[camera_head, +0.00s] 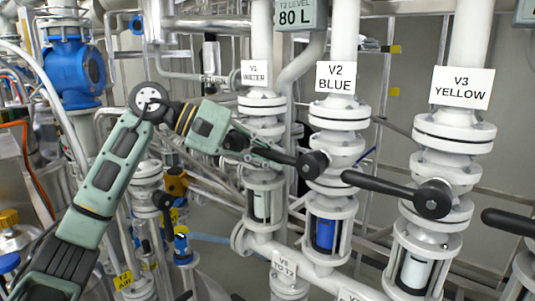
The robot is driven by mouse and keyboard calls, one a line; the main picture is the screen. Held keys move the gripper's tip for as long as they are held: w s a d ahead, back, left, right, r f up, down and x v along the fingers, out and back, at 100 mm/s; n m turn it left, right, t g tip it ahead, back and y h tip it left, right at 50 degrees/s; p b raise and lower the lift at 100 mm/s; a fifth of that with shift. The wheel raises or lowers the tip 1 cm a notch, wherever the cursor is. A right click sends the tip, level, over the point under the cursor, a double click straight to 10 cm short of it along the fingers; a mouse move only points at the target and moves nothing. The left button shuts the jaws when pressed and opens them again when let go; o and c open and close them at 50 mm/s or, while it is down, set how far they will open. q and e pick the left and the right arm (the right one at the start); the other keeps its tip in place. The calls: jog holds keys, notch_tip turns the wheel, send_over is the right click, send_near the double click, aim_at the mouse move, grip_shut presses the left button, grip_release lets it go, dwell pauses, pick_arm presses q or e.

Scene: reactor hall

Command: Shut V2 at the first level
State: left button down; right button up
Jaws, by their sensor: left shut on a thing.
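The V2 valve (340,146) is a white flanged valve under a "V2 BLUE" label (336,77). Its black lever (295,159) points left from a round hub, roughly level and across the pipe. A sight glass (323,233) with blue in it sits below V2. My left gripper (268,153) comes in from the left and is shut on the V2 lever, left of the hub. The fingers hide the lever's outer end. My right gripper is not in view.
V3 (446,164) stands to the right, its black lever (385,186) pointing left towards V2's pipe. V1 (263,113) stands close behind my left gripper, which partly hides it. A display (296,14) reads 80 L. A blue pump-like unit (78,70) is at upper left.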

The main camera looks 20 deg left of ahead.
pick_arm(q)
jog(key=shift+r, duration=0.5)
jog(key=c, duration=1.8)
grip_release()
jog(key=shift+f, duration=0.1)
jog(key=shift+o, duration=0.8)
jog(key=shift+f, duration=0.15)
jog(key=v, duration=1.2)
